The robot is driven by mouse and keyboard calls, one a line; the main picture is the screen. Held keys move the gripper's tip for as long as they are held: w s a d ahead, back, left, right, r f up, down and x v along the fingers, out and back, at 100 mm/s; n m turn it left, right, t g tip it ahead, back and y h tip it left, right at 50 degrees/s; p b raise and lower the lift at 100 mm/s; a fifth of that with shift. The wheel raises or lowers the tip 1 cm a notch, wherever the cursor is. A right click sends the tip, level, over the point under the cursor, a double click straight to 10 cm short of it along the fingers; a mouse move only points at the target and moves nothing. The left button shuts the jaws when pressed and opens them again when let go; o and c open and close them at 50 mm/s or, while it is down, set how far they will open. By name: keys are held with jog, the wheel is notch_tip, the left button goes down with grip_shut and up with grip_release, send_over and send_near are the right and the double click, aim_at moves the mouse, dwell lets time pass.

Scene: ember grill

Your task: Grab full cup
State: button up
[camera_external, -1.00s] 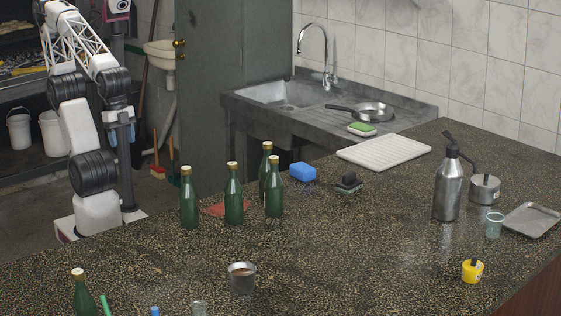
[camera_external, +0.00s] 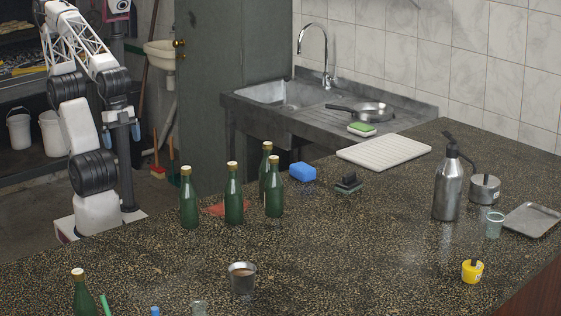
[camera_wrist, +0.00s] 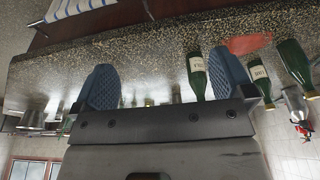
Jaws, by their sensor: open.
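A metal cup (camera_external: 242,279) with brown liquid inside stands upright on the speckled counter, near the front middle of the external view. A small clear glass (camera_external: 494,225) stands at the right, and another clear glass (camera_external: 199,308) is cut off at the bottom edge; their contents are too small to tell. My gripper (camera_wrist: 163,64) is open, with two blue ridged fingers apart and nothing between them. My arm stands at the far left of the external view, beyond the counter and well away from the metal cup. I cannot tell whether the cup shows in the wrist view.
Several green bottles (camera_external: 233,196) stand left of the middle, beside a red cloth (camera_wrist: 250,44). Another bottle (camera_external: 82,294) stands at the front left. A steel flask (camera_external: 447,188), small pot (camera_external: 484,189), tray (camera_external: 533,220) and yellow container (camera_external: 472,271) are at the right. Counter right of the cup is clear.

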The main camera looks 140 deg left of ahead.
jog(key=w+v, duration=0.1)
jog(key=v, duration=0.4)
jog(key=w+a+r+m+t+y, duration=0.1)
jog(key=w+a+r+m+y, duration=0.2)
jog(key=w, duration=0.5)
jog(key=w+a+r+m+t+y, duration=0.15)
jog(key=w+m, duration=0.25)
jog(key=w, duration=0.5)
jog(key=w+d+m+t+y, duration=0.15)
jog(key=w+m+t, duration=0.35)
jog(key=w+m, duration=1.45)
jog(key=w+d+f+m+t+h, duration=0.1)
jog(key=w+d+f+m, duration=0.2)
jog(key=w, duration=0.7)
jog(key=w+d+f+m+t+h, duration=0.1)
jog(key=w+d+f+m+t, duration=0.2)
jog(key=w, duration=0.8)
jog(key=shift+g, duration=0.65)
jog(key=f, duration=1.1)
jog(key=d+f, duration=0.1)
jog(key=f, duration=0.5)
jog(key=shift+s, duration=0.2)
jog(key=shift+f, duration=0.4)
